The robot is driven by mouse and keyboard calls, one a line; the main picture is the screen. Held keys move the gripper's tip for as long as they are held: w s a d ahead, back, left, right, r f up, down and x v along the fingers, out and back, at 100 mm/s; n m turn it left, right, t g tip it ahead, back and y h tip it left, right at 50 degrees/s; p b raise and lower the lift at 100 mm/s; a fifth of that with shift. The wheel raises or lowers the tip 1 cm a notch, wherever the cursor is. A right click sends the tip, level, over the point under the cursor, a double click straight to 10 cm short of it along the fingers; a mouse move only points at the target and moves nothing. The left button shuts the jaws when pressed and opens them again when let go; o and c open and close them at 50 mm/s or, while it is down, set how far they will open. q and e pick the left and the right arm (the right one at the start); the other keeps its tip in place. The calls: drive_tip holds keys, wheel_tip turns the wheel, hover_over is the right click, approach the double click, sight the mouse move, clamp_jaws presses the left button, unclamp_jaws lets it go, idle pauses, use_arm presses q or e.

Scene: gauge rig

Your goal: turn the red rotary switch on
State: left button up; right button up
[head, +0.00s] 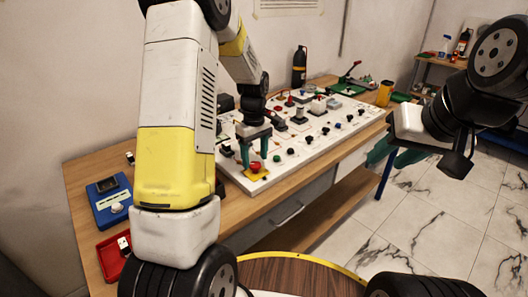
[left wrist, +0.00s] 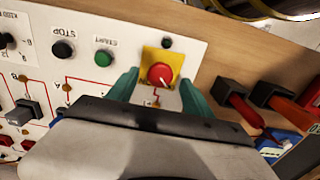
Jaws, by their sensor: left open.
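The red rotary switch (head: 256,167) is a round red knob on a yellow plate (head: 261,176), near the panel's front left corner. In the left wrist view the red knob (left wrist: 160,75) shows a pale pointer mark toward the lower right. My left gripper (head: 255,158) is open, with its green fingers pointing down at the switch. In the left wrist view the fingers stand on either side of the knob, with gaps; I cannot tell their exact height above the panel. My right gripper (head: 393,156) is away to the right, its green fingers apart and empty.
The white panel (head: 307,158) also carries a green START button (left wrist: 103,58), a black STOP button (left wrist: 63,49) and several other controls. A blue box (head: 109,204) and a red tray (head: 109,262) are at left on the wooden table. A black bottle (head: 299,67) stands behind.

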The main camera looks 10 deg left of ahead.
use_arm(q)
drive_tip(key=shift+f, duration=0.95)
clamp_jaws()
